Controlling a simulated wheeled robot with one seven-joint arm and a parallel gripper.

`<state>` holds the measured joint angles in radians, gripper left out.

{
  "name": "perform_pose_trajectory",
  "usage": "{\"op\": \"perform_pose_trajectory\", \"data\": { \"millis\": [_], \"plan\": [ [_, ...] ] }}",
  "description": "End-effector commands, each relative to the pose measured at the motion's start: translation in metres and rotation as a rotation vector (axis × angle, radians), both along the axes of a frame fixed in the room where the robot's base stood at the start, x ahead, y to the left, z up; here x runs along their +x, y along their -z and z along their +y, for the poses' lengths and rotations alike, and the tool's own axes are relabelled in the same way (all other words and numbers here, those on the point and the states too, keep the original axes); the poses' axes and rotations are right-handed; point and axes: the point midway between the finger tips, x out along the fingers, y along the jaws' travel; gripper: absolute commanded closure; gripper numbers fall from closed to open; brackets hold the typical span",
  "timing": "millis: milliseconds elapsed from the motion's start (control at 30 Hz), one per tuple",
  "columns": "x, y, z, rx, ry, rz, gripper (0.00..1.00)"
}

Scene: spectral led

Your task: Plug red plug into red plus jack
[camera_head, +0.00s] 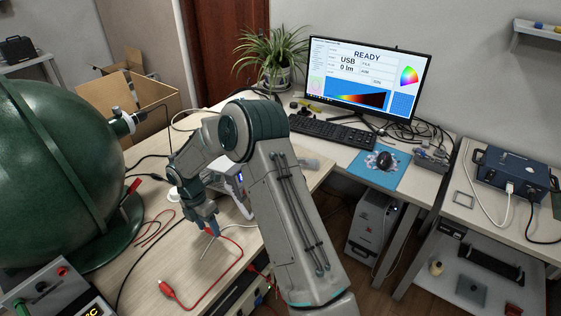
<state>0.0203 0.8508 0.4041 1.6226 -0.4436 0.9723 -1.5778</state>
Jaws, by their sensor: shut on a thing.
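My gripper (208,226) is above the wooden table, left of centre, with its fingers pointing down. It is shut on the red plug (212,230), of which only a small part shows between the fingers. A red cable runs from it to the right and loops down to a red clip (167,289) lying on the table. A grey power supply (45,290) stands at the lower left. It has a red jack (62,271) and a dark jack (41,287) on its face. The gripper is apart from the supply, to its upper right. The jack markings are too small to read.
A large green sphere (55,165) on a stand fills the left side, with red and black leads beside it. A monitor (367,75), keyboard (330,130) and plant (270,55) stand farther back.

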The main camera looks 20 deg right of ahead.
Motion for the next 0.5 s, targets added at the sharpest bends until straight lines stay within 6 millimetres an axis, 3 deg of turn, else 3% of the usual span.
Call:
{"op": "perform_pose_trajectory", "data": {
  "millis": [267,300,367,500],
  "plan": [
    [0.0,0.0126,0.0,0.0,0.0,0.0,0.89],
    [0.0002,0.0111,0.0,0.0,0.0,0.0,0.39],
    [0.0002,0.0109,0.0,0.001,0.0,-0.001,0.22],
    [0.0004,0.0113,0.0003,0.001,0.0,-0.002,0.22]
  ]
}}
